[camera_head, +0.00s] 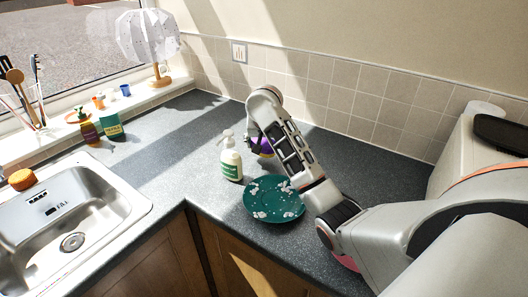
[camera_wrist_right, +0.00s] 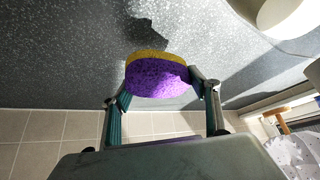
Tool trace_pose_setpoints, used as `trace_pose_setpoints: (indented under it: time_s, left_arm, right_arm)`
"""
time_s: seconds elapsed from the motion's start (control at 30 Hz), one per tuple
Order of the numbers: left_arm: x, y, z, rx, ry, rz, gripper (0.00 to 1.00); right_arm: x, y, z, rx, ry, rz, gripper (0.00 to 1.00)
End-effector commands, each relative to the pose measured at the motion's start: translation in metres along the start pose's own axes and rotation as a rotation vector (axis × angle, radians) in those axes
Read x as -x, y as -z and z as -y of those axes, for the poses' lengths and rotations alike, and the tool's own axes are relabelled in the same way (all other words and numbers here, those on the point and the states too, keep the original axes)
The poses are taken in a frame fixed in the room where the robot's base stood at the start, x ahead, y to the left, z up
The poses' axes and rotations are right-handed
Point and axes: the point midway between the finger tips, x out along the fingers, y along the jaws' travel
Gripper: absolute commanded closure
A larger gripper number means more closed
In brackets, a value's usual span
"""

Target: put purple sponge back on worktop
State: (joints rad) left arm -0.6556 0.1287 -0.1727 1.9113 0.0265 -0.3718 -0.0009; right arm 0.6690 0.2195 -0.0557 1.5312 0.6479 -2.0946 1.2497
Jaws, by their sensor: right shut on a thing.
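The purple sponge (camera_head: 265,147) has a yellow layer and is partly hidden behind my right gripper (camera_head: 256,150) in the head view. In the right wrist view the sponge (camera_wrist_right: 157,80) sits between the two fingers of my right gripper (camera_wrist_right: 162,92), which is shut on it. The grey speckled worktop (camera_head: 165,160) lies under it, and it also fills the upper part of the wrist view (camera_wrist_right: 70,60). A dark shadow shows on the worktop beside the sponge. I cannot tell whether the sponge touches the worktop. My left gripper is not in view.
A soap pump bottle (camera_head: 231,163) and a green plate with white patches (camera_head: 273,199) stand close to my right gripper. The tiled wall (camera_head: 340,96) is behind. A sink (camera_head: 75,215) is at left. A lamp (camera_head: 150,38) stands on the sill. Clear worktop lies left of the bottle.

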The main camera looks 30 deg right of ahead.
Motion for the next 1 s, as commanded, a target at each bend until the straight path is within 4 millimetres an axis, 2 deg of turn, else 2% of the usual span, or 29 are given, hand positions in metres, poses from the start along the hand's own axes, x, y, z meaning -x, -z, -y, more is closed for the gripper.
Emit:
trace_pose_setpoints:
  time_s: [0.1, 0.23, 0.67, 0.7, 0.77, 1.0]
  left_arm:
    - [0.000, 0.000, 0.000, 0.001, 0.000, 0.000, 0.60]
    - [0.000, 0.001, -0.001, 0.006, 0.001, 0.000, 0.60]
    - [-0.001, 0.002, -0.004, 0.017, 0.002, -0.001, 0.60]
    - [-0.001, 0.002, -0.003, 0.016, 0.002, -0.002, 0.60]
    - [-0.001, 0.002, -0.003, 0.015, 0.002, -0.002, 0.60]
    - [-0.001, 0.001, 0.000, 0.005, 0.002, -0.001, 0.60]
  right_arm:
    - [-0.017, -0.011, -0.002, 0.002, -0.005, 0.004, 0.56]
    - [-0.028, -0.018, -0.002, 0.000, -0.003, 0.001, 0.56]
    - [-0.033, -0.021, -0.001, 0.000, -0.001, 0.002, 0.56]
    - [-0.033, -0.021, -0.001, 0.000, -0.001, 0.001, 0.34]
    - [-0.033, -0.021, -0.001, 0.000, -0.001, 0.001, 0.22]
    - [-0.033, -0.021, -0.001, 0.000, -0.001, 0.001, 0.22]
